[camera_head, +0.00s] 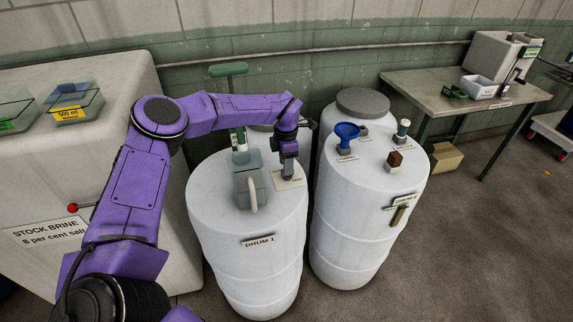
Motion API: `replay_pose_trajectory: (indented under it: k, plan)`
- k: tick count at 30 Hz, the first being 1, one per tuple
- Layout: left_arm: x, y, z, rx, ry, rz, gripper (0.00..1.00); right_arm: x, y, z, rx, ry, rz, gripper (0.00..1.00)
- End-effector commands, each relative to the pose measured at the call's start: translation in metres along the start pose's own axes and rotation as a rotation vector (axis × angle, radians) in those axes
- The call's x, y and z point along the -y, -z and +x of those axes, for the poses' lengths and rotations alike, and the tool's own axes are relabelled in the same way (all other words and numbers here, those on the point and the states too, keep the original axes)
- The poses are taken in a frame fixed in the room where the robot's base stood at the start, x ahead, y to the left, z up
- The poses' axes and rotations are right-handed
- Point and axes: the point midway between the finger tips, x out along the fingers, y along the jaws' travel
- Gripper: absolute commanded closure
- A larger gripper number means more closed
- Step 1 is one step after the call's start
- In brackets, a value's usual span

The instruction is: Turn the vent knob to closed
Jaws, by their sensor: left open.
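My left arm comes in from the left and reaches over the white drum labelled DRUM 1 (225,200). My left gripper (289,176) points down at the right part of its top, over a pale label plate (280,184). The plate's writing is too small to read fully. A vent knob does not show clearly; the gripper covers the spot by the plate, and I cannot tell if the fingers touch anything. The jaws are open. My right gripper is not in view.
A stock brine tank (60,180) stands left.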

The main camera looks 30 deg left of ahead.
Motion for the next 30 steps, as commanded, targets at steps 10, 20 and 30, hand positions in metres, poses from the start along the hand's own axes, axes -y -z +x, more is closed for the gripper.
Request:
replay_pose_trajectory:
  k: [10,20,30]
  plan:
    - [-0.001,0.0,0.026,0.0,-0.001,-0.002,0.6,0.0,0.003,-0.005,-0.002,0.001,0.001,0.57]
    - [-0.001,0.0,0.026,-0.001,0.0,-0.001,1.0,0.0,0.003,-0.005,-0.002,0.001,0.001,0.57]
    - [0.0,0.0,0.029,-0.001,0.001,-0.044,1.0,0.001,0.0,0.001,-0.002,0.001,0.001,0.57]
